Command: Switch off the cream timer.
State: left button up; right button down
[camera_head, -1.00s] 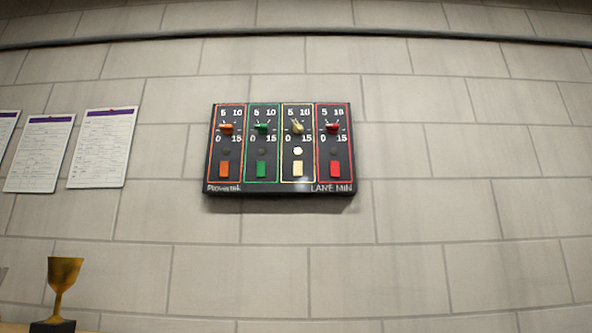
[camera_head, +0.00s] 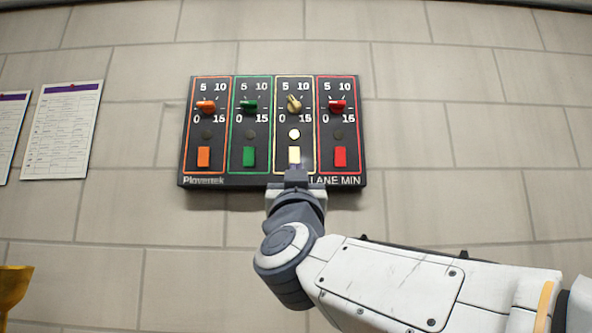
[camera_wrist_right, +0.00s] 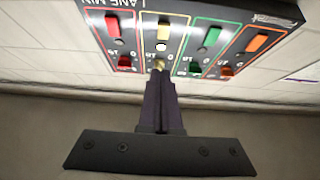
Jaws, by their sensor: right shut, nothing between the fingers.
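The cream timer (camera_head: 294,131) is the third column of a dark wall panel, framed in cream. Its round lamp is lit pale, while the other lamps are dark. Its knob (camera_head: 294,103) is turned differently from the other knobs. Its cream rocker switch (camera_head: 294,153) sits below the lamp; the rocker also shows in the upside-down right wrist view (camera_wrist_right: 163,32). My right gripper (camera_head: 297,172) is shut and empty, just below the cream rocker in the head view. In the wrist view its fingertips (camera_wrist_right: 158,72) overlap the cream knob area. Contact cannot be told. My left gripper is out of view.
The orange (camera_head: 203,156), green (camera_head: 249,156) and red (camera_head: 340,157) rockers sit close on either side. Papers (camera_head: 62,130) hang on the wall at left. A gold cup (camera_head: 12,290) stands at the lower left.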

jog(key=shift+w, duration=0.1)
jog(key=p, duration=0.7)
send_near(296, 155)
notch_tip(296, 155, up, 5)
jog(key=w, duration=0.1)
jog(key=shift+w+f+p, duration=0.2)
jog(key=shift+w+f, duration=0.1)
jog(key=shift+w, duration=0.3)
jog(key=shift+w+f+p, duration=0.15)
jog(key=shift+w+f, duration=0.15)
jog(key=shift+w, duration=0.3)
jog(key=shift+w+f, duration=0.2)
jog(key=shift+w, duration=0.4)
